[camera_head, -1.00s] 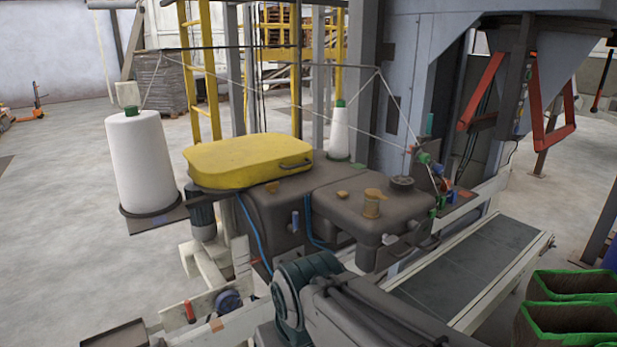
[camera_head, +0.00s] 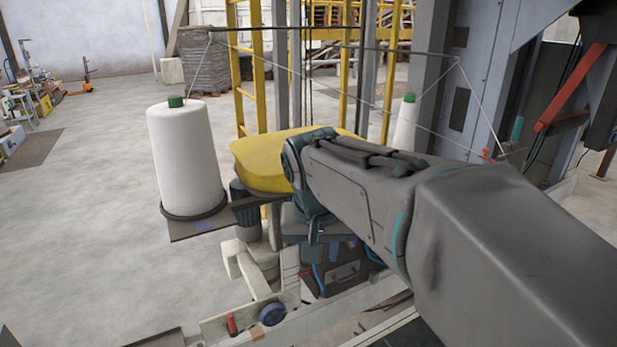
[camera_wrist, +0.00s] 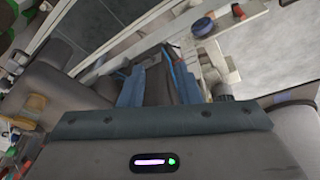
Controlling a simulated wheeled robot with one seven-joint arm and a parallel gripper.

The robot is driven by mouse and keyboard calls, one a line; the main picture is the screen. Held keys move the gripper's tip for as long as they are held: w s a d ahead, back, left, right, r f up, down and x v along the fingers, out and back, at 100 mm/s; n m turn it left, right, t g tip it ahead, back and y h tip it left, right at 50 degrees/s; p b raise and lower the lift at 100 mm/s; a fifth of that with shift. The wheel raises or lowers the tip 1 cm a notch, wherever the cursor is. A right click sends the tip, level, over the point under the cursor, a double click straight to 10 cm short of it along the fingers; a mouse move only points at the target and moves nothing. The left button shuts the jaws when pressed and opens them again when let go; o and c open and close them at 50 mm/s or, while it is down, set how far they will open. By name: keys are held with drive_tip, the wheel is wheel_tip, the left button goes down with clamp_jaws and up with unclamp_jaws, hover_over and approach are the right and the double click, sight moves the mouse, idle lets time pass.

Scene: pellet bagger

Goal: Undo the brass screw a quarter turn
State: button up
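I cannot pick out the brass screw for certain in either current view. My arm covers most of the sewing machine in the head view. My gripper (camera_wrist: 158,77) shows in the wrist view with its two blue-grey fingers apart and a gap between them; I see nothing held. A dark brown machine part shows behind that gap, with a blue hose (camera_wrist: 172,72) beside it. In the head view my gripper (camera_head: 345,272) is low in front of the machine, partly hidden by my arm.
A large white thread cone (camera_head: 184,150) stands left of the yellow cover (camera_head: 262,164). A pale frame rail with a blue knob (camera_head: 272,314) and a red handle (camera_head: 231,325) runs below. Thread lines cross above the machine. Open floor lies to the left.

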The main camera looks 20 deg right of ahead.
drive_tip(key=w+d+r+m+g+h+p, duration=0.1)
drive_tip(key=w+d+r+m, duration=0.2)
drive_tip(key=w, duration=0.5)
drive_tip(key=w+d+r+m+h+p, duration=0.1)
drive_tip(key=w+r+m, duration=0.35)
drive_tip(key=w, duration=0.35)
drive_tip(key=w+d+r+m+g+h+p, duration=0.1)
drive_tip(key=w+d+r+m+p, duration=0.1)
drive_tip(key=w+m, duration=0.45)
drive_tip(key=shift+n, duration=0.9)
drive_tip(key=x, duration=0.4)
drive_tip(key=w+p+x, duration=0.1)
drive_tip(key=x, duration=0.4)
drive_tip(key=p+x, duration=0.1)
drive_tip(key=x, duration=0.3)
drive_tip(key=shift+w+f, duration=0.25)
clamp_jaws()
